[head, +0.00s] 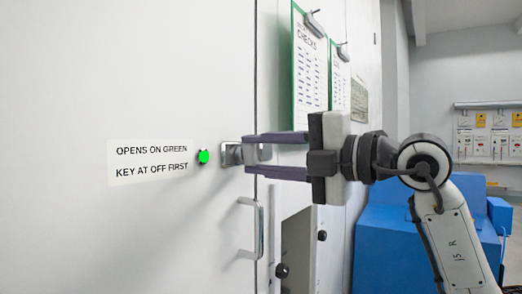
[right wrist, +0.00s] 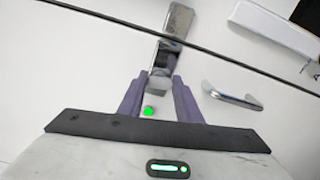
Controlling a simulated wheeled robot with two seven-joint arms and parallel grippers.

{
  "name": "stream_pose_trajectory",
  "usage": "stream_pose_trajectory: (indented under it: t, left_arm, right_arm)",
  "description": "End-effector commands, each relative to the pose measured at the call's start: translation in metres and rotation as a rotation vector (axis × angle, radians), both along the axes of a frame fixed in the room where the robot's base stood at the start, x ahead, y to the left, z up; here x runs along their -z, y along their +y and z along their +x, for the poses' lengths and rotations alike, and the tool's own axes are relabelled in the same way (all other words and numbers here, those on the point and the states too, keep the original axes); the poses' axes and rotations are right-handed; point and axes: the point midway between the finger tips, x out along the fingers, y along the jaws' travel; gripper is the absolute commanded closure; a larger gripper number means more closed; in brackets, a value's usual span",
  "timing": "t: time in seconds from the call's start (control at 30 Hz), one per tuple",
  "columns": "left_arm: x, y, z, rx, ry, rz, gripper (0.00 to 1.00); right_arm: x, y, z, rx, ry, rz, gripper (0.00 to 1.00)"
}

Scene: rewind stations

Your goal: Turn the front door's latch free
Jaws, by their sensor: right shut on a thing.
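The front door (head: 70,80) is a large white panel, and a dark seam runs along its right edge. The metal latch (head: 231,155) sits by that seam and also shows in the right wrist view (right wrist: 178,24), reaching toward the dark seam line. My right gripper (head: 250,155) comes in from the right with purple fingers above and below the latch's lever. It is shut on the latch; in the right wrist view the fingertips (right wrist: 161,82) lie on either side of the latch's near end. My left gripper is not in view.
A lit green lamp (head: 203,157) is beside a sign (head: 150,162) reading "OPENS ON GREEN, KEY AT OFF FIRST". A metal pull handle (head: 259,228) is below the latch. Green-framed check sheets (head: 310,70) hang to the right, and a blue unit (head: 385,250) stands behind my arm.

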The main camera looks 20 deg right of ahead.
Motion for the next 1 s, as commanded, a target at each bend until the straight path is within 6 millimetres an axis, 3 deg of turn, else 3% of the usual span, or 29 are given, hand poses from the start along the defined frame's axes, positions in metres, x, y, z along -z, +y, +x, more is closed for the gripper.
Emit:
stream_pose_trajectory:
  t: [0.33, 0.9, 0.93, 1.0]
  left_arm:
    - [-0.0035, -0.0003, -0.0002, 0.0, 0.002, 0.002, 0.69]
    - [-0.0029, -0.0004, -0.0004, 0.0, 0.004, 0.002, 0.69]
    - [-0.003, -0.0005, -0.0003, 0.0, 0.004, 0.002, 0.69]
    - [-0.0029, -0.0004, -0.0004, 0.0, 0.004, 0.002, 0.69]
  right_arm:
    - [-0.0002, -0.0009, 0.0002, 0.002, 0.091, 0.118, 0.91]
    - [0.0001, -0.001, 0.0003, 0.002, 0.109, 0.142, 0.91]
    - [0.0001, -0.001, 0.0003, 0.002, 0.109, 0.142, 0.65]
    - [0.0002, -0.0008, 0.0003, 0.002, 0.109, 0.141, 0.54]
